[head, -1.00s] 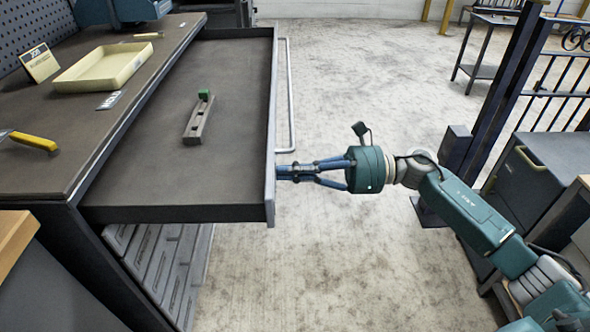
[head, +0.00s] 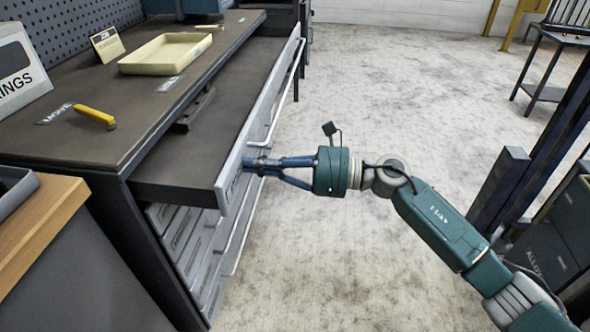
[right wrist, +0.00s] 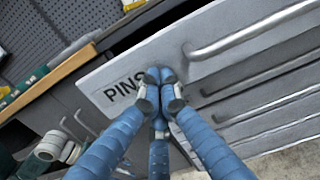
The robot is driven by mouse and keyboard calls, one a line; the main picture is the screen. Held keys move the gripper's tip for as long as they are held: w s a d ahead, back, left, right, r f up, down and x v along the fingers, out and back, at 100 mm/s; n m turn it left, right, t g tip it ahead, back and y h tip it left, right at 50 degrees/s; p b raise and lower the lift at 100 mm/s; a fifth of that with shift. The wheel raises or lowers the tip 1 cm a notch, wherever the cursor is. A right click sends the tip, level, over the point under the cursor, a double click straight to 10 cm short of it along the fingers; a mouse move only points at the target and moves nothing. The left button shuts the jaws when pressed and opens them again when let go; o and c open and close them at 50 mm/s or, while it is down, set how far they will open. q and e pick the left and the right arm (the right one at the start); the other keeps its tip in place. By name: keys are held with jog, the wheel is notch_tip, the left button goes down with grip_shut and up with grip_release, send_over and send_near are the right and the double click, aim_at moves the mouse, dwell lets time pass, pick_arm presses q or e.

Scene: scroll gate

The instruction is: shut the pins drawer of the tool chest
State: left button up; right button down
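The pins drawer (head: 200,160) of the tool chest (head: 95,135) is partly open under the chest's top. Its grey front panel (head: 235,160) carries a long bar handle (head: 285,100). In the right wrist view the front (right wrist: 110,75) reads "PINS", and the handle (right wrist: 250,32) is to the right. My right gripper (head: 252,163) has its blue fingers drawn together, tips against the front panel near its near end, beside the label and off the handle. It holds nothing. The fingertips (right wrist: 160,76) cover the label's end. My left gripper is not in view.
A dark part (head: 195,112) lies in the drawer, half hidden by the chest top. On the top are a cream tray (head: 165,53), a card (head: 106,45) and a yellow-handled tool (head: 96,117). Shut drawers lie below.

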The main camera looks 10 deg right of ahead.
send_near(183, 166)
jog(key=shift+w+a+r+b, duration=0.1)
jog(key=shift+a+r+b, duration=0.1)
jog(key=shift+a+r, duration=0.3)
jog(key=shift+w+a+r+b, duration=0.1)
jog(key=shift+a+r+b, duration=0.1)
jog(key=shift+r, duration=0.5)
jog(key=b+x, duration=0.1)
jog(key=x, duration=0.7)
jog(key=shift+w+a+f, duration=0.1)
jog(key=shift+a, duration=0.2)
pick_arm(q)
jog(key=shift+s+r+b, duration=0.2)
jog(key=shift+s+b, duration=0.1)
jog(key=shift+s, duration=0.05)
